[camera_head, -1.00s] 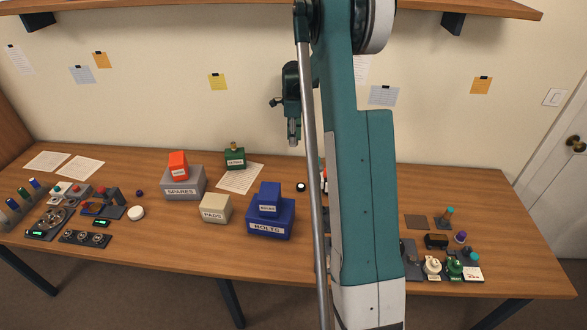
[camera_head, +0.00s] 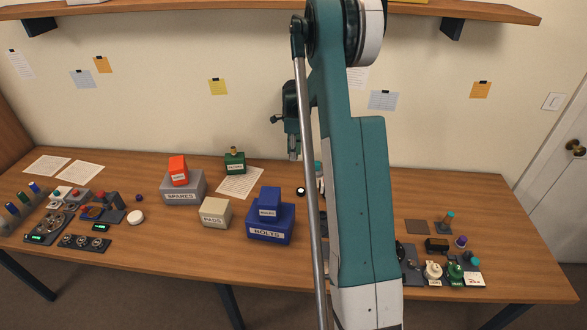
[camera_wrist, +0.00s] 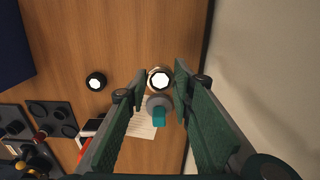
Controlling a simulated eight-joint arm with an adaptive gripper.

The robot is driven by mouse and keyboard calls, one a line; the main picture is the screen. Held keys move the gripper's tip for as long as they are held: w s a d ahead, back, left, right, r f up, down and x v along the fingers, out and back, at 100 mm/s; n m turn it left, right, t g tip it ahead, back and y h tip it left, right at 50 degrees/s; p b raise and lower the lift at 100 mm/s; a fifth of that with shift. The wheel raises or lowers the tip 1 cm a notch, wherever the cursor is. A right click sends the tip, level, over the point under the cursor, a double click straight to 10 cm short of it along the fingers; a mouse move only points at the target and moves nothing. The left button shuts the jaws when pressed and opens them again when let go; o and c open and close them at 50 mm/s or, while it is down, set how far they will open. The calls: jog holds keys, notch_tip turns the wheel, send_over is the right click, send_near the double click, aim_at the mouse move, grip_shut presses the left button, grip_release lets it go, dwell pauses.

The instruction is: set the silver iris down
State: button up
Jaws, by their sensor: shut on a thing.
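The silver iris (camera_wrist: 160,80), a pale ring around a bright white many-sided centre, shows between my fingertips in the wrist view. My gripper (camera_wrist: 160,73) is shut on it. In the head view my gripper (camera_head: 294,152) hangs above the back part of the table, left of my arm. The iris cannot be made out in that view.
A black ring with a white centre (camera_wrist: 96,81) lies on the table (camera_wrist: 65,55). A teal-topped piece with a grey disc (camera_wrist: 158,117) shows near the iris. Blue BOLTS box (camera_head: 270,233) stands in front. Wood between is bare; the wall is close behind.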

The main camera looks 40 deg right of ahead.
send_over(293, 172)
jog(key=shift+d+f, duration=0.1)
jog(key=shift+f, duration=1.95)
jog(key=shift+f+b, duration=0.3)
jog(key=shift+f, duration=1.55)
jog(key=shift+f, duration=0.15)
jog(key=o, duration=0.9)
notch_tip(293, 172, up, 12)
jog(key=shift+r+p, duration=0.2)
jog(key=shift+p, duration=0.25)
